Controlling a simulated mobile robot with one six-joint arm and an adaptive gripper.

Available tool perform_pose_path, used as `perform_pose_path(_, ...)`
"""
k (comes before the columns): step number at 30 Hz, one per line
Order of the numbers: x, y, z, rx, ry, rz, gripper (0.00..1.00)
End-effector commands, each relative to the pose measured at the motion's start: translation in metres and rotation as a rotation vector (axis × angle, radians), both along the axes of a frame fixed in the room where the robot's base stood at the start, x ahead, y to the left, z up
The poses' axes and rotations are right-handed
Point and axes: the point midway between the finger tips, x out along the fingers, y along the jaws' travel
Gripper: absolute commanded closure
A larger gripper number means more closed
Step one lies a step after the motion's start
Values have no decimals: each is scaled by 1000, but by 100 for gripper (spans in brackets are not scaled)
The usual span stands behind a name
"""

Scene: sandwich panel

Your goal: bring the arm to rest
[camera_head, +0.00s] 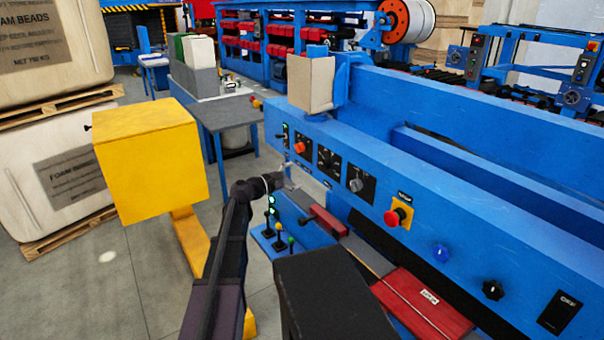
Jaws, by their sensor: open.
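My arm reaches up from the bottom of the head view. Its dark wrist ends at my gripper (290,178), which is small here. The gripper is open and I see nothing between its fingers. It is in front of the blue machine's control panel (330,165), left of and below a grey rotary knob (355,180). I cannot tell whether the fingers touch the panel. Just below the gripper is a set of levers (279,236) with coloured knobs and green lights.
A red stop button (398,214) on a yellow plate sits on the panel. A red box (425,303) lies along the machine's lower ledge. A yellow box on a post (150,160) stands left of my arm. Foam bead sacks (60,180) are stacked far left. Grey floor (110,285) is clear at lower left.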

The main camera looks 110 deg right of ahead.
Motion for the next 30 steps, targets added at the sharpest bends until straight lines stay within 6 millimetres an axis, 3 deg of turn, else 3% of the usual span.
perform_pose_path(30, 10, 0, -1, -5, -8, 6, 8)
